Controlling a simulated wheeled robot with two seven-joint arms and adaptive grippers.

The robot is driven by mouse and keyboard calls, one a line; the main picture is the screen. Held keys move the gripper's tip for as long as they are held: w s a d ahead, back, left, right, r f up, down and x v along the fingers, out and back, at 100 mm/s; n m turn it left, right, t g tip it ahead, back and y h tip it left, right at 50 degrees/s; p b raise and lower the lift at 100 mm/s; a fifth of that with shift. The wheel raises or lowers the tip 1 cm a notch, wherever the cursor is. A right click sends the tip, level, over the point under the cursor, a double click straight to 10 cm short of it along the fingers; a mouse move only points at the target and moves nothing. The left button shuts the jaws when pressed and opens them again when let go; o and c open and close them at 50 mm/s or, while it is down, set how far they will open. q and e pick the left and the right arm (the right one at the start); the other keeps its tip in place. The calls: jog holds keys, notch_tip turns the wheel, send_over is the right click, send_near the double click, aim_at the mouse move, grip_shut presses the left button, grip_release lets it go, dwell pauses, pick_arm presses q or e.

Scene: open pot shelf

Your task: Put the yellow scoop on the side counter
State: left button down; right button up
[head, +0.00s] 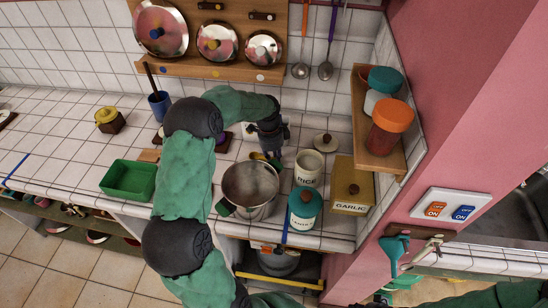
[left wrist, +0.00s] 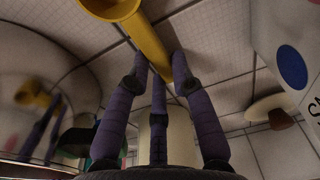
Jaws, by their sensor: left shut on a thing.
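My left gripper (head: 271,148) is shut on the yellow scoop (head: 258,156), above the counter just behind the steel pot (head: 250,186). In the left wrist view the scoop (left wrist: 150,38) runs slantwise between my dark fingers (left wrist: 160,75), with its round end at the top left. Part of the scoop is hidden by the gripper in the head view. The side counter (head: 485,262) is the tiled surface by the sink at the lower right, beyond the pink wall. My right arm shows at the bottom right, but its gripper cannot be made out.
A rice jar (head: 307,170), a teal-lidded jar (head: 304,207) and a garlic box (head: 352,190) stand right of the pot. A wall shelf (head: 382,150) holds more jars. A teal utensil (head: 394,249) hangs at the pink wall's end. A green tray (head: 128,180) lies left.

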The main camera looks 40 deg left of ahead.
pick_arm(q)
jog(key=c, duration=1.1)
grip_release()
jog(key=r+p, duration=0.1)
jog(key=r, duration=0.7)
jog(key=a+r+p, duration=0.1)
jog(key=r, duration=0.3)
jog(key=shift+s+r+p, duration=0.1)
jog(key=shift+s+p, duration=0.2)
